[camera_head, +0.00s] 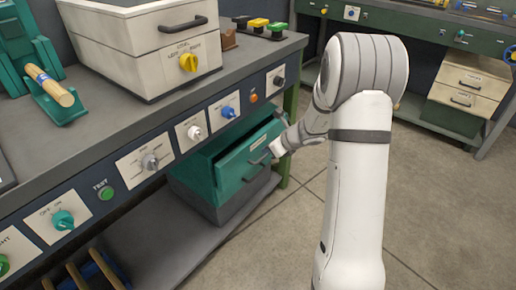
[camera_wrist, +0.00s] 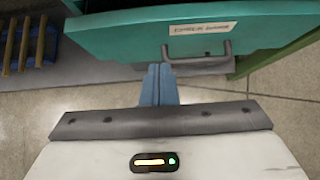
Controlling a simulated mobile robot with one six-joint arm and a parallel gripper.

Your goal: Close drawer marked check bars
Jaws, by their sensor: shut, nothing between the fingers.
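The teal drawer (camera_head: 244,157) stands pulled out of its low cabinet (camera_head: 232,206) under the workbench. In the wrist view the drawer front (camera_wrist: 120,34) fills the top, with a label (camera_wrist: 202,28) that seems to read "check bars". Its grey bar handle (camera_wrist: 205,62) is below the label. My gripper (camera_wrist: 160,68) is shut and empty, its blue-grey fingertips close to the left end of the handle. I cannot tell if they touch it. In the head view my gripper (camera_head: 276,148) is at the drawer's front, partly hidden by my arm.
The workbench edge (camera_head: 152,160) with knobs and buttons runs above the drawer. A cream box (camera_head: 145,40) with a yellow knob stands on the bench. A green bench leg (camera_head: 290,130) is just right of the drawer. Open floor (camera_head: 270,250) lies in front.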

